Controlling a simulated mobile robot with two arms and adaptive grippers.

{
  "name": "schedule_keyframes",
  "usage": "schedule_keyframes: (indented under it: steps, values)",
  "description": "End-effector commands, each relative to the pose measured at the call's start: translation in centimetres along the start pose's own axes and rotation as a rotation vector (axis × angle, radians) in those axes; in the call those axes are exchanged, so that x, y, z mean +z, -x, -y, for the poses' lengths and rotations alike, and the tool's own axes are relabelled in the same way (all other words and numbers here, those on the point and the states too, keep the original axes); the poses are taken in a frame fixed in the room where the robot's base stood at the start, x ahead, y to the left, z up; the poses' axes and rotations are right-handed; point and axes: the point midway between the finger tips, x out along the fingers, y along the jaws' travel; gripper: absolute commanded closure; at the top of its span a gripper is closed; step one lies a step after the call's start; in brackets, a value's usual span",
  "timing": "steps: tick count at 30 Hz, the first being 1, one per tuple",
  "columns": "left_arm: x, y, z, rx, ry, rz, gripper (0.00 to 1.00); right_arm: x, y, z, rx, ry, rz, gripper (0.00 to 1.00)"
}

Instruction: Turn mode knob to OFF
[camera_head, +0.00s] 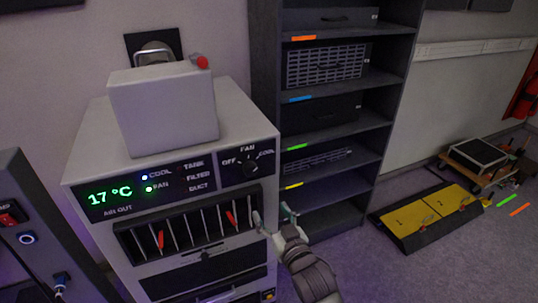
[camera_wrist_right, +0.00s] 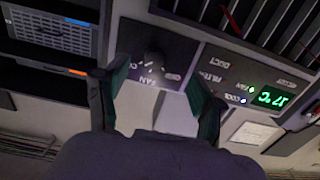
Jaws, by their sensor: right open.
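The black mode knob (camera_head: 250,168) is on a dark panel at the upper right of the grey cooling unit's front, with OFF to its left, FAN above and COOL to its right. Its pointer seems to lean toward COOL, but is too small to be sure. My right gripper (camera_head: 272,216) is open and empty, below and right of the knob in the head view. In the right wrist view, upside down, the knob (camera_wrist_right: 154,62) shows between the spread fingers (camera_wrist_right: 157,72), apart from them. My left gripper is not in view.
The unit's display (camera_head: 112,193) reads 17 °C with COOL and FAN lights lit. A slotted vent (camera_head: 190,227) with red strips lies below the knob panel. A dark shelf rack (camera_head: 390,100) stands behind right. A yellow-topped cable ramp (camera_head: 410,218) lies on the floor.

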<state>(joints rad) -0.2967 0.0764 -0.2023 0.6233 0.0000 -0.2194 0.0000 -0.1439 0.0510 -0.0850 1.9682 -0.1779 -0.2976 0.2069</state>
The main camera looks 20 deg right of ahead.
Motion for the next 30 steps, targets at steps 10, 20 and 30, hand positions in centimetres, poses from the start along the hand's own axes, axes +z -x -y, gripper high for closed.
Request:
schedule_keyframes:
  steps: [10,20,30]
  values:
    - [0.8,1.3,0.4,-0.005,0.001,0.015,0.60,-3.0,-2.6,-0.1,0.004,-0.004,-0.044,0.31]
    - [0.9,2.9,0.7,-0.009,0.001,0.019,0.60,-3.2,-9.5,-0.2,0.004,-0.004,-0.043,0.31]
    - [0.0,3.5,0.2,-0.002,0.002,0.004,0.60,-3.1,-13.2,-0.2,0.004,-0.005,-0.042,0.31]
